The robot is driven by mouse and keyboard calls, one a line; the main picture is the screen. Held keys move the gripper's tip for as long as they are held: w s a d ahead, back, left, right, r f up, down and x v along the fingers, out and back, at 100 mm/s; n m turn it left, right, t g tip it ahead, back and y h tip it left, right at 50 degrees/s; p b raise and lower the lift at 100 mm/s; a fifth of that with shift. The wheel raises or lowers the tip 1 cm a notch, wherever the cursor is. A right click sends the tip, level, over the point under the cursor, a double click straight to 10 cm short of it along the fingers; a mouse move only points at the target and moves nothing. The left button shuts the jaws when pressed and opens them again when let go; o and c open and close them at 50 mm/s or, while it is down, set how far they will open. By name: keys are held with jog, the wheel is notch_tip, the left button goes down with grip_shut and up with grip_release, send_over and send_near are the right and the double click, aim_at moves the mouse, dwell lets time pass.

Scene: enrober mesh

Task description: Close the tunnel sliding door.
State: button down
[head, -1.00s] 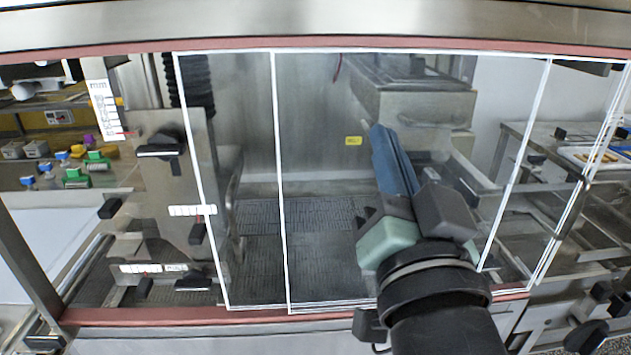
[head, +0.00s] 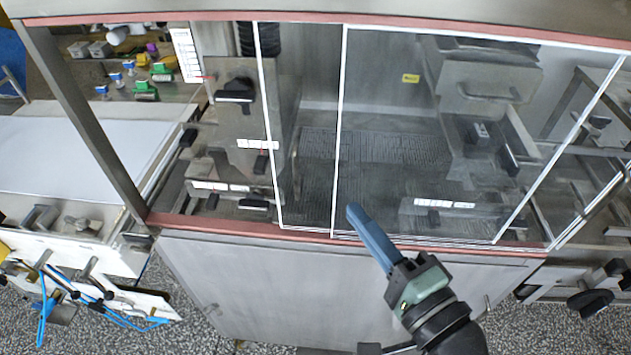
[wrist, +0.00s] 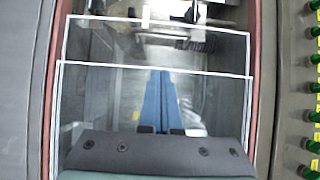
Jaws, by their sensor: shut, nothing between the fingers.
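The tunnel sliding door is clear panes with white edges (head: 338,130), set in a frame with red rails. Two upright white edges show, one left of the other. The panes cover the middle and right of the front; the left end of the opening (head: 190,190) has no pane over it. My gripper (head: 355,212) has its blue fingers together and empty, near the lower rail by the second upright edge; I cannot tell whether it touches the pane. In the wrist view the blue fingers (wrist: 161,80) lie over the panes, with a white edge crossing near their tips.
Behind the panes are a dark mesh belt (head: 370,150) and a metal unit (head: 485,80). A white conveyor (head: 80,150) extends on the left, with clamps and blue tubes below it. A grey cabinet panel (head: 260,290) is under the lower rail. The floor is speckled.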

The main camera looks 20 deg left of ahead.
jog(key=w+a+p, duration=0.2)
jog(key=w+a, duration=0.1)
jog(key=a, duration=0.4)
jog(key=shift+a, duration=0.3)
jog(key=shift+s, duration=0.1)
